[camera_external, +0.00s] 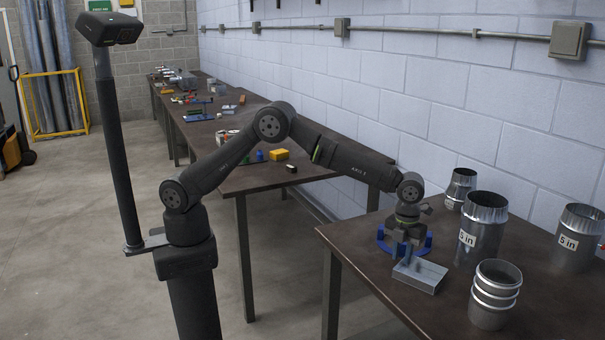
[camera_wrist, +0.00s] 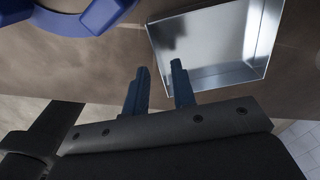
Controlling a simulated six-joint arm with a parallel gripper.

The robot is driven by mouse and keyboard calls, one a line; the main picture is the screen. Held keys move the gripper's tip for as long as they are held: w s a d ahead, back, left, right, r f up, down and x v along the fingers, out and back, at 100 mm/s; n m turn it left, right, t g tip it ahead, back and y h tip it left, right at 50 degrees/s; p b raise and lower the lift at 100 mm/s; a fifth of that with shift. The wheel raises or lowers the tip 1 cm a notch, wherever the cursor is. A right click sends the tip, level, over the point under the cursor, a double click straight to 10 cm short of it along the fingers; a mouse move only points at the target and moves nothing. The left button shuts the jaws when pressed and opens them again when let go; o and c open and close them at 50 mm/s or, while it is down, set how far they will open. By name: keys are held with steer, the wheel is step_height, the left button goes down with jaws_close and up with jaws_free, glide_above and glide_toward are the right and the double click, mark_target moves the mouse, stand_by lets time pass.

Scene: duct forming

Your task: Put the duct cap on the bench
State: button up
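The duct cap is a shallow, open-topped rectangular box of shiny sheet metal. It is at the dark bench's front part in the external view (camera_external: 425,274) and upper right in the wrist view (camera_wrist: 212,42). My gripper (camera_external: 402,257) points down at the cap's back left side; its blue fingers (camera_wrist: 160,68) are apart with a clear gap. In the wrist view one finger lies left of the cap's left wall and the other overlaps the cap's inside. I cannot tell whether either touches it.
A blue curved fixture (camera_external: 386,238) stands just behind my gripper. Metal duct pieces (camera_external: 481,228) (camera_external: 496,294) (camera_external: 577,238) (camera_external: 460,186) stand to the right. The bench's left front is clear. A second bench (camera_external: 245,178) with small items runs along the wall.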

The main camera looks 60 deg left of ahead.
step_height(320, 180, up, 10)
steer(key=shift+r, duration=0.2)
steer(key=shift+f, duration=0.1)
step_height(320, 180, down, 12)
steer(key=shift+r, duration=2)
